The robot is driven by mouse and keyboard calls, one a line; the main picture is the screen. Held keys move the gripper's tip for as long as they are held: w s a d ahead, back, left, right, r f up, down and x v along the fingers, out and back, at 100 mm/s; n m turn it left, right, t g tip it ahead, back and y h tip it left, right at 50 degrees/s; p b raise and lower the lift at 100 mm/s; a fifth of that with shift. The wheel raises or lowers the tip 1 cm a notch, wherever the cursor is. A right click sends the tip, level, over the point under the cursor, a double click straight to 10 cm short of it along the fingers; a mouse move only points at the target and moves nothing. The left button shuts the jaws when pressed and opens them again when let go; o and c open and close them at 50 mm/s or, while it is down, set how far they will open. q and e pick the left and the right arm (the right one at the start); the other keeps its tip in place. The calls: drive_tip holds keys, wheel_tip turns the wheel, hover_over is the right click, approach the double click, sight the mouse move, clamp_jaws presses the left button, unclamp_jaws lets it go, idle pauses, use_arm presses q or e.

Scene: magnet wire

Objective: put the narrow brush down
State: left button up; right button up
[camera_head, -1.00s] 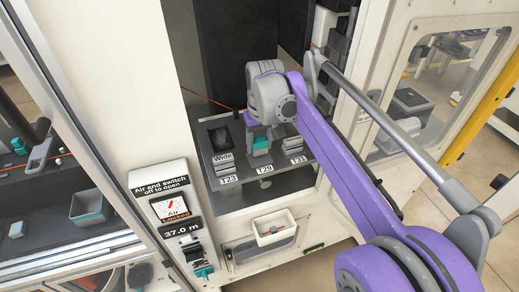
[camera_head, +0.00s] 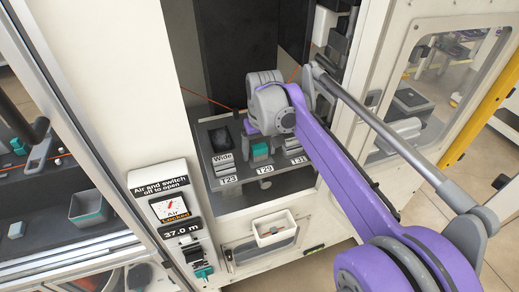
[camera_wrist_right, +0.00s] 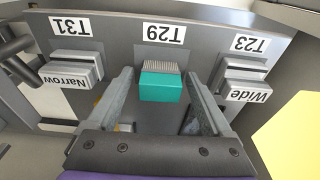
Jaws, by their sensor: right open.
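A teal block with a pale bristled strip (camera_wrist_right: 160,88), which looks like a brush, sits at the T29 place on the grey shelf in the right wrist view. It also shows in the head view (camera_head: 260,151) below my wrist. My right gripper (camera_wrist_right: 158,78) is open, with one finger on each side of the teal block and visible gaps between. A grey block labelled Narrow (camera_wrist_right: 72,76) sits at T31, and a grey block labelled Wide (camera_wrist_right: 246,80) sits at T23. No name shows on the teal block. My left gripper is out of view.
The shelf is inside a cabinet opening with a light wall (camera_head: 160,110) at its left. A dark square pad (camera_head: 220,139) lies behind T23. An orange wire (camera_head: 205,100) runs behind my wrist. A white bin (camera_head: 272,228) is below the shelf.

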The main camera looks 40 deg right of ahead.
wheel_tip(320, 180, up, 12)
drive_tip(key=s+p, duration=0.1)
drive_tip(key=s, duration=0.1)
drive_tip(key=s+a+f+n+t, duration=0.1)
drive_tip(key=s+a+f, duration=0.6)
drive_tip(key=f, duration=0.5)
drive_tip(key=s+a+f+n+t, duration=0.2)
drive_tip(key=s+a+f, duration=0.5)
drive_tip(key=a+f, duration=0.2)
wheel_tip(320, 180, down, 3)
drive_tip(key=shift+s+a+r+n+t+y, duration=0.1)
drive_tip(key=shift+s+a+n+t+y, duration=0.15)
drive_tip(key=shift+n+t+y, duration=0.05)
